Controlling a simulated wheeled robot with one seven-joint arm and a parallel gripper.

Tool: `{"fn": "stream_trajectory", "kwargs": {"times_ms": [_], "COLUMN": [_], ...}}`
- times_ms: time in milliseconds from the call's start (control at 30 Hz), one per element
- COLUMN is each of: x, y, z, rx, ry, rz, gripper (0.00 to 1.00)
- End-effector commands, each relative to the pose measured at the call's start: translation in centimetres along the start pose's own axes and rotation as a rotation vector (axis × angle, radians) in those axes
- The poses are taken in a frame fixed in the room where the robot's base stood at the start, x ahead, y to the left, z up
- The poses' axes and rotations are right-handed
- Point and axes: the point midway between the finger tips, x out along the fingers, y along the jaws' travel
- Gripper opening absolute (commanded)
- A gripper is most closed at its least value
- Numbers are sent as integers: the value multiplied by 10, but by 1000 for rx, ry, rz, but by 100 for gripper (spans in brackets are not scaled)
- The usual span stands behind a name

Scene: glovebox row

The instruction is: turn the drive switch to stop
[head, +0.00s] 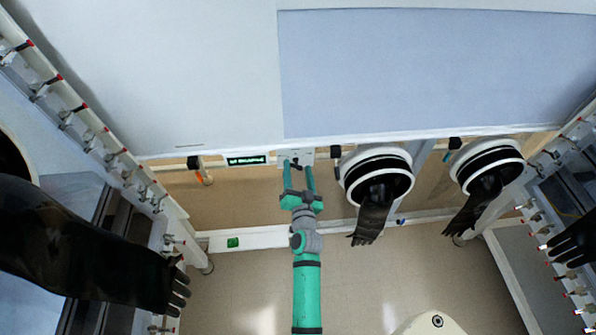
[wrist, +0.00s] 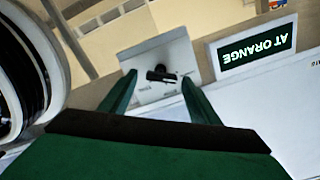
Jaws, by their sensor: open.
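The drive switch (wrist: 160,75) is a small dark handle on a light plate (wrist: 150,92) in the wrist view. It also shows in the head view (head: 297,165), on the front edge of the glovebox. My gripper (head: 299,170) reaches up to the plate, with one finger on each side of the switch. In the wrist view my gripper (wrist: 158,85) is open, and its green fingers flank the handle with gaps visible. I cannot tell whether either finger touches it. The plate's printed labels are too small to read.
White glove ports with black gloves (head: 376,178) (head: 486,168) hang to the right. A large black glove (head: 85,245) reaches in at left. Floor below is mostly clear.

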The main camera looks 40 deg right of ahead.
Motion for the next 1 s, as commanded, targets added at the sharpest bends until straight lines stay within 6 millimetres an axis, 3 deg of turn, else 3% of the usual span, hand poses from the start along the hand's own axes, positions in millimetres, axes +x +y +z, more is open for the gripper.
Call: {"fn": "stream_trajectory", "kwargs": {"times_ms": [133, 300, 333, 667, 1000], "x": [0, 0, 0, 0, 0], "y": [-1, -1, -1, -1, 0], "z": [1, 1, 1, 1, 1], "rx": [0, 0, 0, 44, 257], "ry": [-1, -1, -1, -1, -2], "rz": [-2, -2, -2, -1, -1], "gripper": [56, 18, 15, 15, 15]}}
